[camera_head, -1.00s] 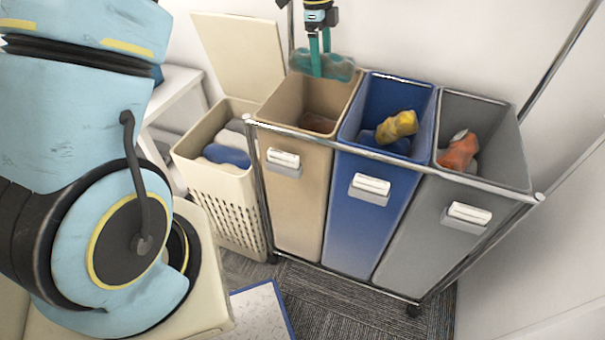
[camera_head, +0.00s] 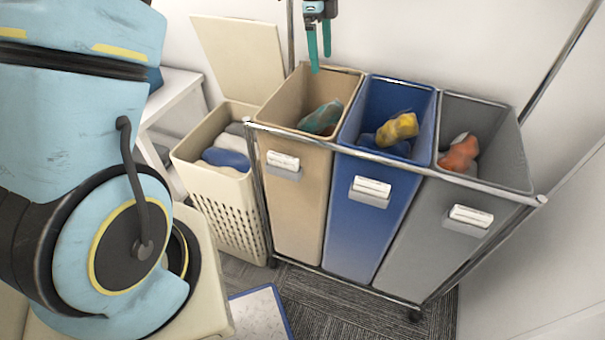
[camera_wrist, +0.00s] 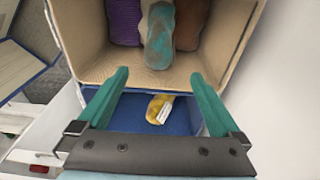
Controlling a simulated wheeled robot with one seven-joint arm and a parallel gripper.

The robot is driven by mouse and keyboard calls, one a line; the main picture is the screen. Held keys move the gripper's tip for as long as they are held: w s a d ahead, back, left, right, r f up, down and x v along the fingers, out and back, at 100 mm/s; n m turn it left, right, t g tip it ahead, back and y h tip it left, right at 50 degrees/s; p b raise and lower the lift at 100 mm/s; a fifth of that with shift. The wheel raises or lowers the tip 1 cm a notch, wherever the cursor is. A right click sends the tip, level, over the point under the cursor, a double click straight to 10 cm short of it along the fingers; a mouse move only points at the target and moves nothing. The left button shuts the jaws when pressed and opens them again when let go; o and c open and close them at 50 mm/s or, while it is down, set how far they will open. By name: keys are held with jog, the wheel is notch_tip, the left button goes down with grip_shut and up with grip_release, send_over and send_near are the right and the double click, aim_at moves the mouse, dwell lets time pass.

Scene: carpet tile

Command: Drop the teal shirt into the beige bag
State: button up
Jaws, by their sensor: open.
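The teal shirt (camera_head: 321,118) lies inside the beige bag (camera_head: 292,177), below its rim. In the wrist view the shirt (camera_wrist: 160,38) shows as a mottled teal and brown bundle between a purple item and a brown item, within the bag's walls (camera_wrist: 215,58). My gripper (camera_head: 320,62) is above the back edge of the beige bag. Its two teal fingers are apart with nothing between them, and they also show in the wrist view (camera_wrist: 160,80).
A blue bag (camera_head: 372,220) with a yellow item (camera_head: 397,129) and a grey bag (camera_head: 425,235) with an orange item (camera_head: 459,155) stand to the right in the same metal frame. A cream hamper (camera_head: 225,205) with an open lid stands to the left.

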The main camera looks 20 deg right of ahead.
notch_tip(320, 180, up, 8)
jog(key=shift+w+a+b, duration=0.3)
jog(key=shift+a, duration=0.1)
